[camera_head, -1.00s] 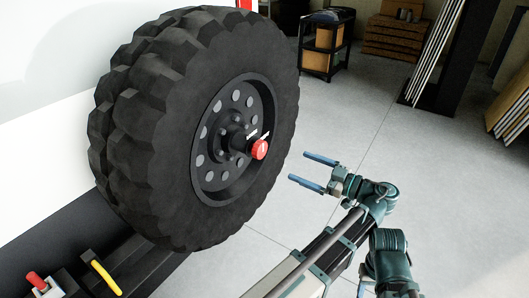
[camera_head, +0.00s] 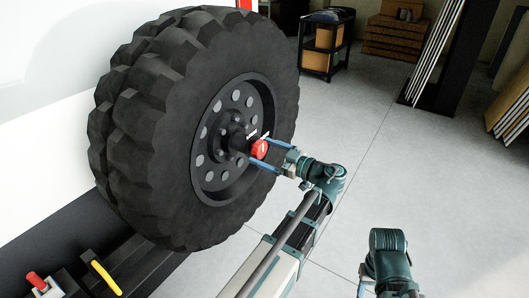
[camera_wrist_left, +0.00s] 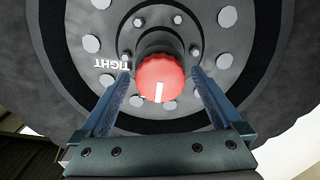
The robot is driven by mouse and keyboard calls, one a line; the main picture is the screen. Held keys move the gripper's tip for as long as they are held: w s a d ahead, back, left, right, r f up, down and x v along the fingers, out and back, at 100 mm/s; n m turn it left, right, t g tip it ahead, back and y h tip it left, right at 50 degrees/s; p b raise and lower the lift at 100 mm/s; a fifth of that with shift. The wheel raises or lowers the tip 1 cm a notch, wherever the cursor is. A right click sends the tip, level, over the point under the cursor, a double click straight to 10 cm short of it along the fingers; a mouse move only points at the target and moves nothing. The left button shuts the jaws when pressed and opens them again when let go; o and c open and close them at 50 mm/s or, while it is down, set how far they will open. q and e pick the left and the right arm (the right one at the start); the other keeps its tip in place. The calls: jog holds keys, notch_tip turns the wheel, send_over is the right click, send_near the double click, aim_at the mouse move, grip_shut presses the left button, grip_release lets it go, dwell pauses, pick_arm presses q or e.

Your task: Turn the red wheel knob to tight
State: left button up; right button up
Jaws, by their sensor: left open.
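The red wheel knob (camera_head: 259,149) sits at the hub of the big black spare wheel (camera_head: 145,140). In the left wrist view the knob (camera_wrist_left: 160,72) faces me, with a white mark on its face pointing down. The white word TIGHT (camera_wrist_left: 112,62) shows upside down on the hub to the knob's left. My left gripper (camera_head: 261,151) is open, with one blue finger on each side of the knob. In the left wrist view, small gaps show between the knob and both fingers.
The wheel is mounted on a white caravan body (camera_head: 40,120). A red handle (camera_head: 37,281) and a yellow handle (camera_head: 105,277) are at the lower left. A black shelf cart (camera_head: 326,45) stands at the back. The grey floor (camera_head: 430,190) at right is open.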

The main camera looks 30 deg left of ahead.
pick_arm(q)
jog(key=shift+a, duration=0.15)
jog(key=c, duration=1.3)
jog(key=m, duration=0.8)
jog(key=shift+m, duration=0.3)
jog(key=m, duration=0.4)
jog(key=shift+s+m, duration=0.1)
jog(key=shift+m, duration=0.2)
jog(key=shift+r+m, duration=0.1)
jog(key=shift+m, duration=2.2)
